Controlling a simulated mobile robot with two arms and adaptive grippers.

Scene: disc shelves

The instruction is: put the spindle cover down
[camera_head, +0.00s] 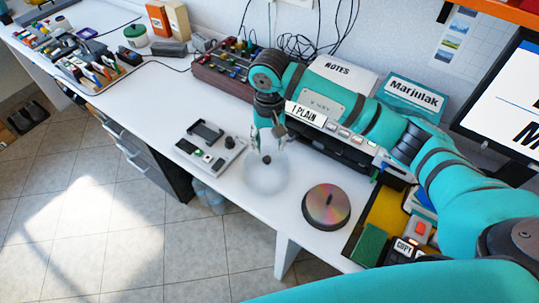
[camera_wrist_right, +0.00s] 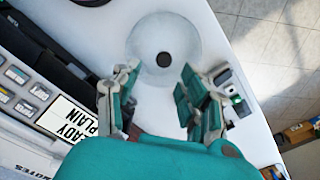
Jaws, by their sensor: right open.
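The spindle cover (camera_head: 268,180) is a clear, hazy round cover with a dark knob on top. It stands on the white desk (camera_head: 232,190), left of the disc stack (camera_head: 326,208). My right gripper (camera_head: 268,143) is above the cover with its fingers apart. In the right wrist view the cover (camera_wrist_right: 190,43) lies just beyond the fingertips, and my right gripper (camera_wrist_right: 158,82) is open with nothing between its fingers. The disc stack shows a rainbow sheen and a dark centre, with no cover over it. My left gripper is not in view.
A grey device (camera_head: 211,148) with buttons lies left of the cover. A tray with a green pad (camera_head: 369,245) is right of the discs. The desk's front edge is close to the cover.

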